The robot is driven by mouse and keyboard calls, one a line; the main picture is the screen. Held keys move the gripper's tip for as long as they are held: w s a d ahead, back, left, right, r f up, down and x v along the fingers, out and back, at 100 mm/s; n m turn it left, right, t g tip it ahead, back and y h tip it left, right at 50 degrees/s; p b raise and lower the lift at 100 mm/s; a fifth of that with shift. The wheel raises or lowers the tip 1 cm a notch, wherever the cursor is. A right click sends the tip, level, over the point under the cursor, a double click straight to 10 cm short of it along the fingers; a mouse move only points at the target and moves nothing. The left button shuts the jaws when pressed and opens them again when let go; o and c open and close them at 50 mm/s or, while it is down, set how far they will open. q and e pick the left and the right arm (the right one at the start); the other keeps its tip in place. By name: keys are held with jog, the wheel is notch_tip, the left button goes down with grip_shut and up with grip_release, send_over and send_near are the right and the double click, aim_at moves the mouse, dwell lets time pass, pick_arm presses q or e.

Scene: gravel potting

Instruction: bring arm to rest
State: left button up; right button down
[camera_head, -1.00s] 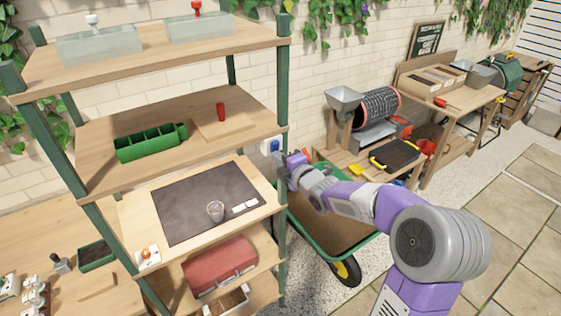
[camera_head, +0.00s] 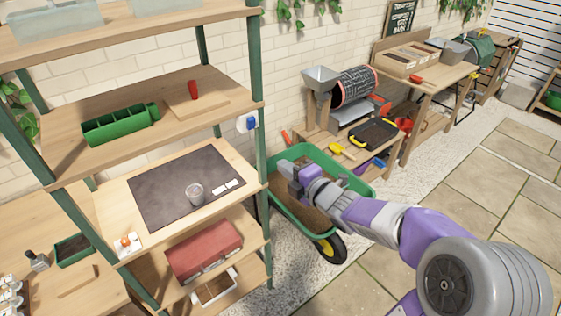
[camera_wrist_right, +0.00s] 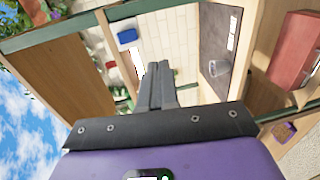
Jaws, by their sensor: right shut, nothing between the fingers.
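My right arm reaches in from the lower right in the head view. Its gripper (camera_head: 289,172) is in front of the green wheelbarrow (camera_head: 295,222), to the right of the shelf rack's post. In the right wrist view the gripper's two fingers (camera_wrist_right: 158,88) are pressed together with nothing between them. My left gripper shows in neither view.
A shelf rack (camera_head: 258,150) stands at left, with a dark mat (camera_head: 165,200), a clear cup (camera_head: 195,193), a green tray (camera_head: 120,125) and a red box (camera_head: 203,248). A potting bench with a drum sieve (camera_head: 352,88) stands behind. Paving at right is clear.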

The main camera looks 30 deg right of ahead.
dwell(0.5)
jog(key=a+f+m+g+y, duration=0.1)
jog(key=a+f+m+g, duration=0.4)
jog(key=f, duration=0.9)
jog(key=a+f+m+g+y, duration=0.15)
jog(key=a+f+m, duration=0.5)
jog(key=f, duration=0.65)
jog(key=s+a+f+m+g, duration=0.4)
jog(key=s+a+f+m, duration=0.1)
jog(key=s+f, duration=0.4)
jog(key=s+a+f+m+g+b, duration=0.1)
jog(key=s+a+f+m+g, duration=0.4)
jog(key=s+a+f, duration=0.2)
notch_tip(320, 180, down, 2)
jog(key=shift+s+a+f+y, duration=0.1)
jog(key=shift+s+a+y, duration=0.3)
jog(key=shift+s, duration=0.5)
jog(key=shift+d, duration=0.1)
